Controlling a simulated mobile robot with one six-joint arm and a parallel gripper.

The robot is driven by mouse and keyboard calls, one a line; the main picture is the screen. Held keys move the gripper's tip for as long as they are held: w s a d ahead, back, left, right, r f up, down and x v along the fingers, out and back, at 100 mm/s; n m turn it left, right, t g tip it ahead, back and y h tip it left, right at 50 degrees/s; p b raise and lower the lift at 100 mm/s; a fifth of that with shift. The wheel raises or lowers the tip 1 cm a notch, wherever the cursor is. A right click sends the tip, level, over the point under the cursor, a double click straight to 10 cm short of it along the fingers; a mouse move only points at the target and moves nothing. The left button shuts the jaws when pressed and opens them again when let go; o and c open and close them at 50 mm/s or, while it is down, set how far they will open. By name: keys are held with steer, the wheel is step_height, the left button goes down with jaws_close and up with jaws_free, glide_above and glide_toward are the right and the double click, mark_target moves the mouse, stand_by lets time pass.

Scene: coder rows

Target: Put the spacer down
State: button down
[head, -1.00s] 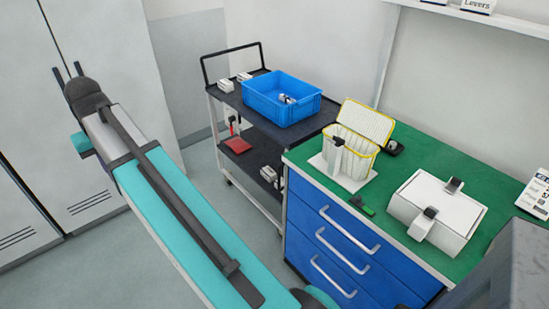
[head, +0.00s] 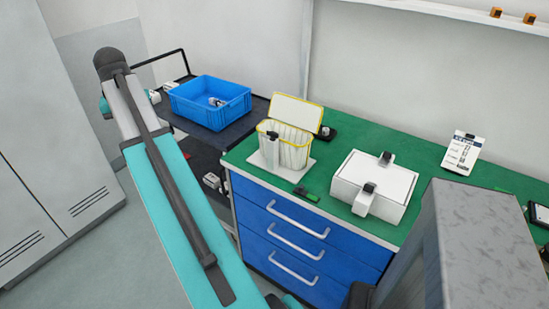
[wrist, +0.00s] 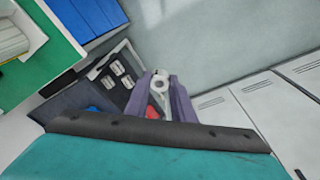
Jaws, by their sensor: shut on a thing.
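The spacer (wrist: 161,77) is a small white ring-shaped piece with a hole, seen in the wrist view. My gripper (wrist: 161,85) is shut on it, with one grey-purple finger on each side. The gripper and spacer are held in the air, apart from any surface. In the head view my arm reaches to the upper left, and the gripper and spacer are hidden behind its end.
A dark trolley carries a blue crate (head: 232,121) and white parts. The green-topped blue cabinet (head: 345,118) holds a yellow-rimmed lidded basket (head: 304,153), a white box (head: 393,190), a green-black tool (head: 306,194) and a sign (head: 462,153). A grey block (head: 470,250) stands front right.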

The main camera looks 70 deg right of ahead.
steer(key=s+d+r+m, duration=0.1)
steer(key=s+d+m, duration=0.4)
steer(key=s+d, duration=0.9)
steer(key=s+d+r+m+g+b, duration=0.1)
steer(key=s+d+m, duration=0.4)
steer(key=s+d, duration=1)
steer(key=shift+s+r+m+h, duration=0.3)
steer(key=shift+s+r, duration=0.1)
steer(key=shift+s, duration=0.85)
steer(key=shift+r+p, duration=0.25)
steer(key=shift+p, duration=1)
steer(key=shift+f+n+p, duration=0.2)
steer(key=shift+n+p, duration=0.3)
steer(key=shift+p, duration=0.6)
steer(key=shift+f, duration=0.15)
step_height(320, 180, down, 14)
steer(key=p, duration=0.2)
steer(key=shift+p, duration=0.35)
steer(key=shift+f+p, duration=0.4)
steer(key=shift+f, duration=1.5)
